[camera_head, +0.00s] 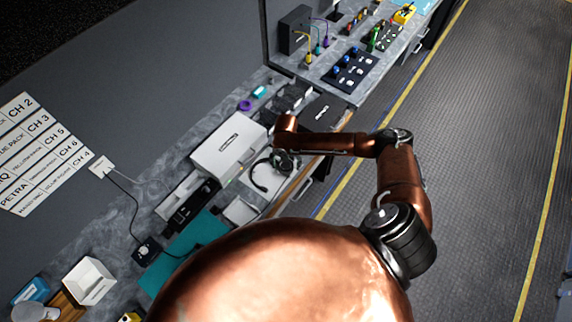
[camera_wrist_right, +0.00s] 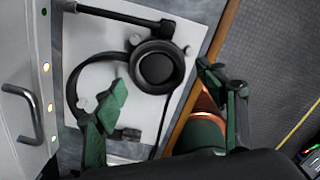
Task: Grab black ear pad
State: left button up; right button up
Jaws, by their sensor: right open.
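A black headset with a round black ear pad (camera_wrist_right: 157,67) lies on a white board (camera_wrist_right: 112,33) in the right wrist view. Its headband (camera_wrist_right: 72,88) curves to the left, and a boom runs along the top. My right gripper (camera_wrist_right: 165,103) is open, its green fingers spread on either side below the ear pad, with nothing between them. My left gripper is not in view.
A white box (camera_head: 228,145) stands just left of the headset. The bench's wooden edge (camera_wrist_right: 208,62) runs close on the right. Black cases (camera_head: 322,113) lie beyond my arm, and a teal mat (camera_head: 190,243) lies nearer. The aisle floor (camera_head: 480,130) is clear.

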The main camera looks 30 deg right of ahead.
jog(key=shift+w, duration=0.1)
jog(key=c, duration=0.9)
jog(key=shift+c, duration=0.2)
